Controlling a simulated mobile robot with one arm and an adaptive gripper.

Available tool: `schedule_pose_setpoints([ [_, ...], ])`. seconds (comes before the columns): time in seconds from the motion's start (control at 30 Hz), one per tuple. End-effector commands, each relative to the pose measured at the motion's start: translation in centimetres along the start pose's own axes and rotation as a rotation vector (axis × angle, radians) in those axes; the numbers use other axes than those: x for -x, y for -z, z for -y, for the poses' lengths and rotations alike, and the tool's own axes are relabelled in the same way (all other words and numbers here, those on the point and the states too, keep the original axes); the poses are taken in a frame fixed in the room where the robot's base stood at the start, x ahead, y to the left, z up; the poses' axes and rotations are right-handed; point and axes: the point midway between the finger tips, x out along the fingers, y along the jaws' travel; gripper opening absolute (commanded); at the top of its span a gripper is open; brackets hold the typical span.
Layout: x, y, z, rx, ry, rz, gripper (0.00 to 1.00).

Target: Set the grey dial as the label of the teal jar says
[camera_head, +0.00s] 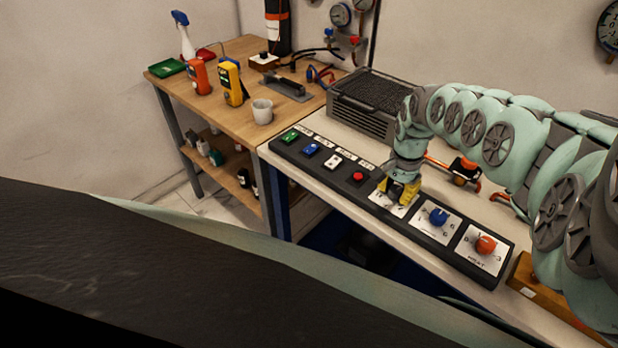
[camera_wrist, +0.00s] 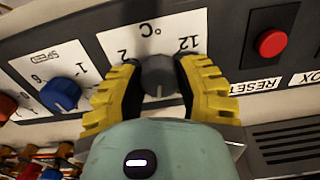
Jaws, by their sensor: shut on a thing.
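The grey dial (camera_wrist: 159,76) sits on a white plate marked °C, upside down in the wrist view. A pale line on it points down in that picture. Two scale figures show near it, one like 12 and one like 2; other marks are hidden by the fingers. My gripper (camera_wrist: 160,84) is shut on the dial, with a yellow finger on each side. In the head view my gripper (camera_head: 401,190) covers the dial. I cannot pick out the teal jar for certain, and no jar label is readable.
On the same panel (camera_head: 327,178) are a blue dial (camera_head: 438,216), an orange-red dial (camera_head: 485,244) and a red button (camera_head: 358,176) beside my gripper. A grey ribbed box (camera_head: 372,104) stands behind. A wooden bench (camera_head: 240,51) with tools and a white cup (camera_head: 262,111) is at left.

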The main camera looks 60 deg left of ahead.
Motion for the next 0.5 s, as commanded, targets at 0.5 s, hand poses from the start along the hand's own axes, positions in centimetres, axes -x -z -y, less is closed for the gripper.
schedule_pose_setpoints([
  [0.5,-0.11,-0.10,0.06,-0.152,-0.001,-0.001,0.00],
])
